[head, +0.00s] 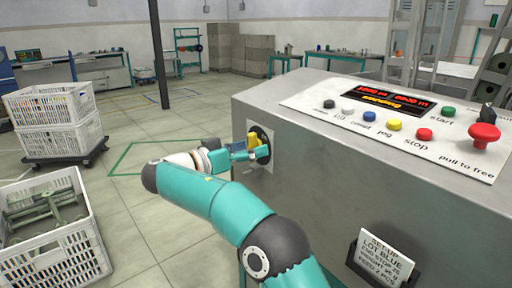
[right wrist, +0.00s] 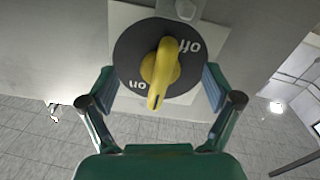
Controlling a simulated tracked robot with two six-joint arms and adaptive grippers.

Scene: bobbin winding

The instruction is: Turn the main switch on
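The main switch is a yellow knob (right wrist: 160,70) on a round black plate (right wrist: 128,50) marked "off" and "on", on the side of a grey cabinet (head: 310,165). The knob's lower end in the right wrist view lies beside the word "on". In the head view the knob (head: 253,140) is partly hidden by my gripper. My right gripper (right wrist: 157,90) is open, its two fingers on either side of the knob with visible gaps. It also shows in the head view (head: 250,150) at the cabinet's side. My left gripper is not in view.
The cabinet top holds a lit display (head: 388,98), coloured buttons and a red mushroom stop button (head: 484,137). A card holder (head: 384,260) sticks out from its front. White crates (head: 60,250) stand on the floor at left. The floor between is clear.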

